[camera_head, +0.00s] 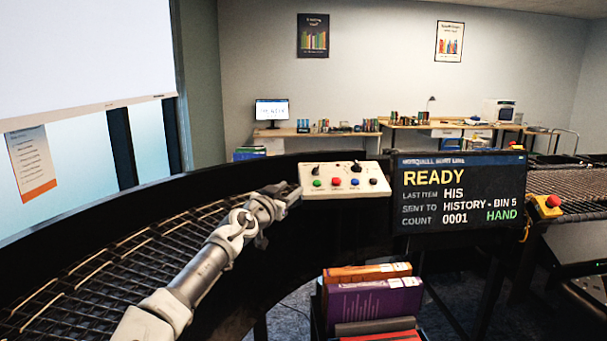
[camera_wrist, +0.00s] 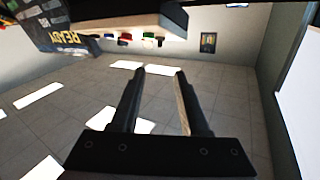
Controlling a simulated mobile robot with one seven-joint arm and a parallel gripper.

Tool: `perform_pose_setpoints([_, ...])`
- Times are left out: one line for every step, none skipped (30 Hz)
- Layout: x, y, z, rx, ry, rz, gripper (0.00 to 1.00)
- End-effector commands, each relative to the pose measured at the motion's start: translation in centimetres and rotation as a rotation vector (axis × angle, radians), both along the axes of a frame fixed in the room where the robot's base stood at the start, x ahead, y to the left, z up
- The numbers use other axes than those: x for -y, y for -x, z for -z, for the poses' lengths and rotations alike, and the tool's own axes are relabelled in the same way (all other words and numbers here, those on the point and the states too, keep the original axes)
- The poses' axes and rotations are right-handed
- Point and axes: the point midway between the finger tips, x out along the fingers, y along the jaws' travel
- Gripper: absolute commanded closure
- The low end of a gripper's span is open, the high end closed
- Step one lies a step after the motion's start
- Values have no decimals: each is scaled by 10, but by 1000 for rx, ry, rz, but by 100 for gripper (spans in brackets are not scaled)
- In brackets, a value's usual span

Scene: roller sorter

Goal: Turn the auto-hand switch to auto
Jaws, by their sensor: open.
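A white control panel (camera_head: 345,188) is mounted at the inner edge of the curved conveyor. It has a black knob on its upper left (camera_head: 317,170), another on its upper right (camera_head: 356,167), and a row of coloured buttons below. The labels are too small to read, so I cannot tell which knob is the auto-hand switch. The screen (camera_head: 458,192) beside it reads READY and, in green, HAND. My gripper (camera_head: 294,190) is just left of the panel. In the wrist view my gripper (camera_wrist: 159,74) is open and empty, and the panel's buttons (camera_wrist: 125,40) show at the top, beyond the fingertips.
A curved roller conveyor (camera_head: 95,265) runs along the left under my arm. A red stop button on a yellow box (camera_head: 547,205) sits right of the screen. Stacked books (camera_head: 375,300) stand below the panel. Desks (camera_head: 310,133) line the far wall.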

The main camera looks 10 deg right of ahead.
Motion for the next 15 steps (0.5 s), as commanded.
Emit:
perform_pose_setpoints([0,-2,-1,2,2,-1,55])
perform_pose_setpoints([1,-3,-1,3,4,-1,55])
perform_pose_setpoints([2,-6,-1,3,4,-1,55])
perform_pose_setpoints([4,-9,-2,3,4,-1,55])
perform_pose_setpoints([6,-12,-2,2,3,0,55])
perform_pose_setpoints([9,-17,-2,2,3,1,55])
perform_pose_setpoints([11,-21,-2,1,3,-1,55])
perform_pose_setpoints([14,-25,-2,1,3,0,55])
perform_pose_setpoints([17,-31,-2,1,3,-1,55])
perform_pose_setpoints([20,-36,-2,2,3,1,55])
perform_pose_setpoints([22,-40,-3,2,3,0,55])
perform_pose_setpoints([26,-46,-3,2,3,1,55])
perform_pose_setpoints([28,-51,-2,1,3,0,55])
perform_pose_setpoints([31,-55,-2,1,3,0,55])
perform_pose_setpoints([34,-61,-2,0,4,0,55])
